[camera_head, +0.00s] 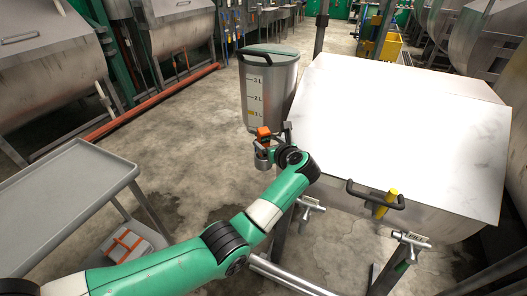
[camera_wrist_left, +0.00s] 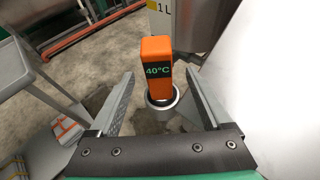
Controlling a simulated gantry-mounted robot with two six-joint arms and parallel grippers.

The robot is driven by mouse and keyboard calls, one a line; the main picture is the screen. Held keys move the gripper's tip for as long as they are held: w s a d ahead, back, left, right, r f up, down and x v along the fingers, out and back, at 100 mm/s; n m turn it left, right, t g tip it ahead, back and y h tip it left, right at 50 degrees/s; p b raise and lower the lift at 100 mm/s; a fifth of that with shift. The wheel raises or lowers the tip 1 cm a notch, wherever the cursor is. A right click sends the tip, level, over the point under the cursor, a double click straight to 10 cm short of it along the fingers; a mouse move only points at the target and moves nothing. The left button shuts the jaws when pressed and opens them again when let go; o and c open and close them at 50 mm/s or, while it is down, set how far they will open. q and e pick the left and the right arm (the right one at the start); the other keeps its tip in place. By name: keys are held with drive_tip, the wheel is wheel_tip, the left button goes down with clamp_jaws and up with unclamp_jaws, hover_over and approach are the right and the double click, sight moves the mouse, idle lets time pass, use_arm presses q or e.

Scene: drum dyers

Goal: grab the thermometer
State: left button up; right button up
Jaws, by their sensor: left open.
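The thermometer (camera_head: 264,132) is a small orange block standing upright in a round metal holder (camera_head: 261,160), beside the front of the large steel vat. In the left wrist view the thermometer (camera_wrist_left: 156,68) shows a dark display reading 40°C. Its lower end sits in the dark opening of the metal holder (camera_wrist_left: 161,106). My left gripper (camera_head: 274,138) is open at the thermometer. In the left wrist view its two fingers (camera_wrist_left: 148,76) stand either side of the orange block, with visible gaps. My right gripper is not in view.
A grey container (camera_head: 277,85) with litre marks stands just behind the thermometer. The steel vat (camera_head: 400,130) with a pale lid fills the right, with a dark handle (camera_head: 375,196) on its front. A grey trolley (camera_head: 62,210) stands left.

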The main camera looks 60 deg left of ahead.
sight(266, 141)
use_arm(q)
drive_tip(key=b+x, duration=0.3)
drive_tip(key=x, duration=0.1)
drive_tip(key=shift+s+a+f, duration=0.15)
drive_tip(key=shift+a+f, duration=0.05)
drive_tip(key=shift+a, duration=0.4)
drive_tip(key=shift+r, duration=0.1)
drive_tip(key=shift+c, duration=0.3)
clamp_jaws()
